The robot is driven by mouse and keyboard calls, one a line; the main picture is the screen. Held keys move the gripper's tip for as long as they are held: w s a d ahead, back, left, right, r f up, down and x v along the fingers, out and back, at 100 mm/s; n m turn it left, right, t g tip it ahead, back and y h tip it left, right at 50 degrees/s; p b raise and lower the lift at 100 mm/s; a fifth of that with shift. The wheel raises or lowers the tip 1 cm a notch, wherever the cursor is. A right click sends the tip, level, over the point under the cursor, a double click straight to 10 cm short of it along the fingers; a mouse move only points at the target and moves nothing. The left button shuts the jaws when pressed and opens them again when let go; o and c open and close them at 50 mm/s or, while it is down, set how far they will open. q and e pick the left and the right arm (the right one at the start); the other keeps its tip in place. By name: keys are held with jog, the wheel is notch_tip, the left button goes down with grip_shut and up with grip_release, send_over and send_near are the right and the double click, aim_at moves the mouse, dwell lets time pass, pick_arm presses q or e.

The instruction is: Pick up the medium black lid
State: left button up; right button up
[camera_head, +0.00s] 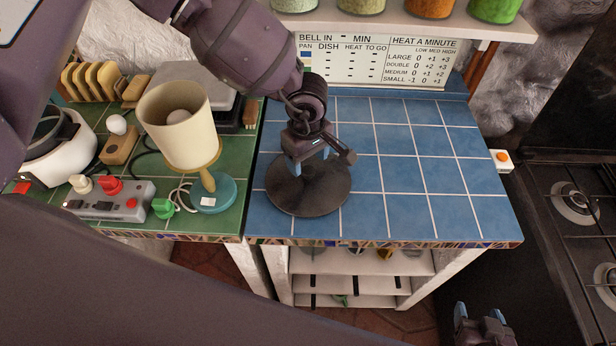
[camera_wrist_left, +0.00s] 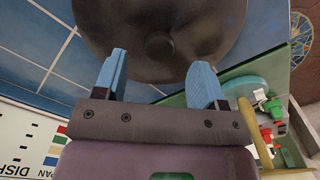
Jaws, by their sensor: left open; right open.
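The medium black lid (camera_head: 312,196) is a dark round disc lying on the blue tiled counter, near the front edge. In the left wrist view the lid (camera_wrist_left: 200,40) fills the top, with a small round knob (camera_wrist_left: 160,45) at its middle. My left gripper (camera_head: 311,165) is above the lid and hides part of its back half in the head view. In the wrist view its two blue fingers (camera_wrist_left: 160,80) are apart with nothing between them, pointing toward the knob. My right gripper (camera_head: 480,318) is low at the bottom right, away from the counter, open and empty.
A lamp with a cream shade (camera_head: 176,125) stands on the green tiles to the left, close to the lid. A power strip (camera_head: 108,203) lies further left. The blue tiles (camera_head: 430,160) right of the lid are clear. A stove (camera_head: 580,210) is at the right.

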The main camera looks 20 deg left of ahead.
aim_at(308, 169)
pick_arm(q)
notch_tip(308, 169, down, 4)
jog(key=shift+d+f+p, duration=0.1)
jog(key=shift+p, duration=0.2)
jog(key=c, duration=1.1)
jog(key=shift+r, duration=0.2)
